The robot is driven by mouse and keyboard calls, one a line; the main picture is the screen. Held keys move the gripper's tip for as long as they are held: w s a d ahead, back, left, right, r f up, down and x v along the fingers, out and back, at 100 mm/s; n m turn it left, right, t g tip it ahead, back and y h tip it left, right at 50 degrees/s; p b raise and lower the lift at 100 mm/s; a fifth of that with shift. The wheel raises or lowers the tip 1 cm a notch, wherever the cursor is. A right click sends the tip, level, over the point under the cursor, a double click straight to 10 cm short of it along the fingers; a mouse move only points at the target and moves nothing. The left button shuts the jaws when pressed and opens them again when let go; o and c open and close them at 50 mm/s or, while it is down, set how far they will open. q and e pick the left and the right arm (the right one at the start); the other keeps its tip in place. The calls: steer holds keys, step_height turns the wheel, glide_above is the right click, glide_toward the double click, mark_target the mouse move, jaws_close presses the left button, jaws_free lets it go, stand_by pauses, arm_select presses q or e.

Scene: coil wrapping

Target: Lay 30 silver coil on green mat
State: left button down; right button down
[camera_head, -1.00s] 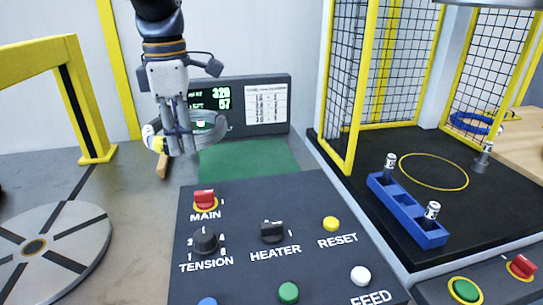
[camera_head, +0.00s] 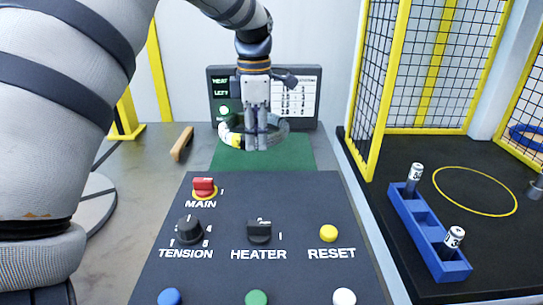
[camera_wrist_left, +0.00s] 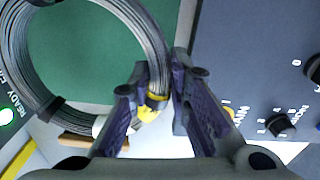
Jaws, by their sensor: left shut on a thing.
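My left gripper (camera_head: 256,146) is shut on the rim of a silver coil (camera_head: 279,125), near a yellow band on the coil. In the left wrist view the coil (camera_wrist_left: 94,3) is a ring of grey wire with dark ties and a white tag, and the left gripper (camera_wrist_left: 157,88) has its fingers on either side of the wire. The green mat (camera_head: 290,155) lies behind the control panel; the coil is over it in the head view, and I cannot tell how high. The mat (camera_wrist_left: 85,60) also shows through the ring. My right gripper is not in view.
A dark control panel (camera_head: 290,197) with knobs and buttons stands in front of the mat. A screen (camera_head: 305,80) is behind it. A wooden-handled thing (camera_head: 182,143) lies left of the mat. A blue holder (camera_head: 427,235) stands in the yellow-framed cage at right.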

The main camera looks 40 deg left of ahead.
mark_target(266, 167)
arm_select(q)
steer(key=shift+w+d+f, duration=0.1)
steer(key=shift+w+f, duration=1.05)
steer(key=shift+w, duration=0.05)
steer(key=shift+w+f, duration=0.15)
steer(key=shift+f, duration=0.75)
steer(key=shift+w+f, duration=0.1)
steer(key=shift+f, duration=0.75)
steer(key=shift+d+f, duration=0.1)
steer(key=c, duration=1.5)
jaws_free()
steer(key=shift+f, duration=0.1)
step_height(266, 167, up, 12)
steer(key=shift+s+d+r+b, duration=0.15)
steer(key=shift+b, duration=0.15)
